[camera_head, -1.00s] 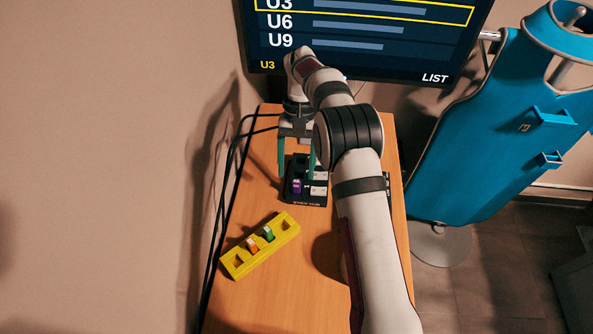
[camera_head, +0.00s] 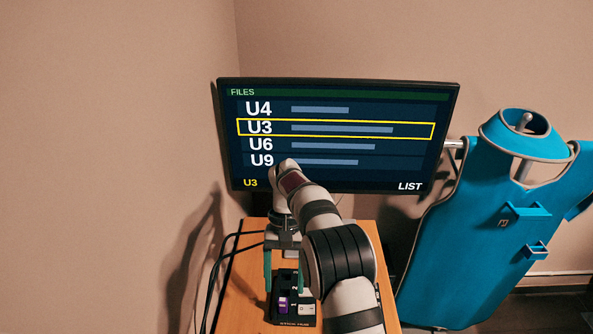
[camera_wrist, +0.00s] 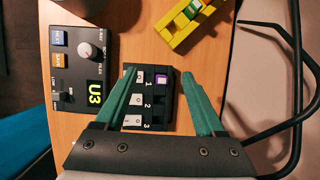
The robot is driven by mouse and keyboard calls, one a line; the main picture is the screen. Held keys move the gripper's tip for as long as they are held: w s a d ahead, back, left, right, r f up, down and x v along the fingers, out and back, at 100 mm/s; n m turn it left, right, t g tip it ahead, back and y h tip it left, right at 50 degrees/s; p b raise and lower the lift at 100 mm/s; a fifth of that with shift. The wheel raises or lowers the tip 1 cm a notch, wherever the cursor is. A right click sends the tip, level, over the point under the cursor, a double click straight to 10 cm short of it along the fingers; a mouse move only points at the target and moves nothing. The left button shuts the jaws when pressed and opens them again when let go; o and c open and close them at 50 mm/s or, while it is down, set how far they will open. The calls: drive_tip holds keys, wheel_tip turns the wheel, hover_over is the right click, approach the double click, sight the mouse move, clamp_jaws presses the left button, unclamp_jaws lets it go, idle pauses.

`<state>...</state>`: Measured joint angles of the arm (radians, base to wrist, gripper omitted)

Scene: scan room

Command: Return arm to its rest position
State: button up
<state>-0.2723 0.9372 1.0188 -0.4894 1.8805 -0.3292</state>
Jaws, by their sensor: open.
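My gripper (camera_head: 283,280) hangs low over the table with its two teal fingers apart and nothing between them. In the wrist view the open fingers (camera_wrist: 159,76) straddle part of a black hub (camera_wrist: 165,116) with numbered slots 1, 2 and 3. A purple stick (camera_wrist: 162,80) sits at slot 1, beside the right finger. White pieces show at the other side. In the head view the hub (camera_head: 270,313) stands below my gripper, partly hidden by my arm. I cannot tell whether the fingers touch it.
A monitor (camera_head: 340,174) behind my arm lists U4, U3, U6 and U9, with U3 framed. A control box (camera_wrist: 85,62) reads U3. A yellow block (camera_wrist: 181,39) holds a green piece. Black cables (camera_head: 226,262) run at left; a blue apron (camera_head: 480,230) hangs at right.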

drive_tip(key=s+d+r+m+t+y, duration=0.1)
drive_tip(key=s+d+r, duration=0.3)
drive_tip(key=s+r, duration=0.2)
drive_tip(key=s+d+r+m+t, duration=0.1)
drive_tip(key=s+d+r, duration=0.2)
drive_tip(key=s+r, duration=0.3)
drive_tip(key=s+d+f+m+t, duration=0.1)
drive_tip(key=s+d, duration=0.1)
drive_tip(key=s, duration=0.7)
drive_tip(key=s+d+f+m+t, duration=0.1)
drive_tip(key=s+d+f+m, duration=0.1)
drive_tip(key=s, duration=0.7)
drive_tip(key=shift+y, duration=0.3)
